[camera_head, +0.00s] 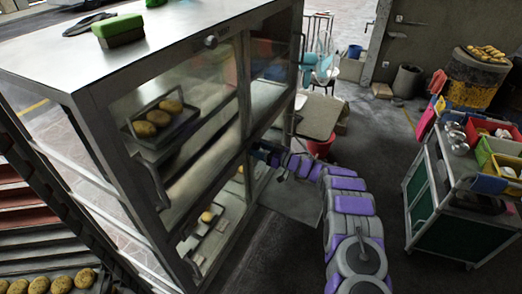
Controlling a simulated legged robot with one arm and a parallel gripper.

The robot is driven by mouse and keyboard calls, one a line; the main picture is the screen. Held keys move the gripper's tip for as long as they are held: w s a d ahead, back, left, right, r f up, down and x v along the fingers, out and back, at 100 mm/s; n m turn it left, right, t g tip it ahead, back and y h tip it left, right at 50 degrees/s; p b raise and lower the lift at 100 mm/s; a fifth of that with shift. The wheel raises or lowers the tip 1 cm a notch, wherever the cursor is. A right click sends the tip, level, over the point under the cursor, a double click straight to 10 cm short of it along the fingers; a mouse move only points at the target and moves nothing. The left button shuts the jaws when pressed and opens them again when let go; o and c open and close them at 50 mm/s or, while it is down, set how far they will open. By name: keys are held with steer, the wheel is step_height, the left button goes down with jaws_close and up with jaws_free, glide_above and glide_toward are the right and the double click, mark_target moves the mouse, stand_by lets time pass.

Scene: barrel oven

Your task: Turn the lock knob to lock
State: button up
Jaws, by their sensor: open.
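A tall metal cabinet (92,92) with glass doors stands at the left and centre. A small round knob (210,41) sits on its upper front frame; I cannot tell whether this is the lock knob, or how it is turned. My gripper (258,153) is at the end of my purple and grey arm, close to the door frame at the cabinet's middle height. It is well below and to the right of the round knob. The gripper is small and dark here; its fingers hold nothing that I can see. I cannot tell whether it touches the cabinet.
Trays of buns (158,119) show behind the glass. Vertical handles (150,182) stick out from the doors. A cart (450,195) with coloured bins stands at the right. A grey-topped table (319,117) is behind my arm. Floor between arm and cart is clear.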

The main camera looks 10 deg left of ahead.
steer(key=shift+a, duration=0.3)
steer(key=shift+c, duration=0.5)
steer(key=shift+d, duration=0.4)
steer(key=c, duration=0.9)
steer(key=shift+n, duration=0.3)
steer(key=shift+w+f+n+g+y+b, duration=0.25)
steer(key=shift+n+b, duration=1.75)
steer(key=shift+n, duration=2.55)
steer(key=shift+s+n+g+y+b, duration=0.1)
steer(key=shift+n+g+y+b, duration=0.25)
steer(key=shift+n+b, duration=2.95)
steer(key=n+p, duration=0.2)
steer(key=shift+n, duration=0.35)
